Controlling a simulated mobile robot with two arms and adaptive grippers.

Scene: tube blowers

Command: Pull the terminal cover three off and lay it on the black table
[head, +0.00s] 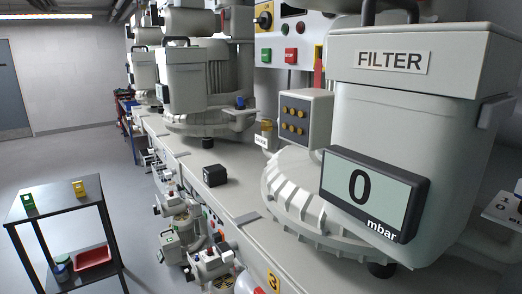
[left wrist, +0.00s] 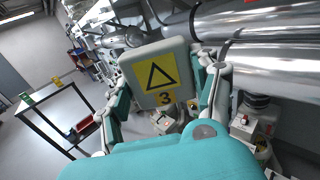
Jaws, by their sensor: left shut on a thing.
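The terminal cover three (left wrist: 159,76) is a pale grey, rounded square cover with a yellow warning triangle and a yellow "3" label. In the left wrist view it sits between the fingers of my left gripper (left wrist: 162,88), which is shut on it. The face with the labels points toward the wrist camera. What lies directly behind the cover is hidden. The black table (head: 56,198) stands at the lower left of the head view. It also shows at the left of the left wrist view (left wrist: 48,96), apart from the cover. I cannot make out either gripper in the head view.
A green item (head: 28,201) and a yellow item (head: 79,187) stand on the tabletop, with bare room around them. A red tray (head: 93,257) is on the lower shelf. Shiny pipes (left wrist: 270,60) run close to the right of the cover. Open floor (head: 135,215) separates table and bench.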

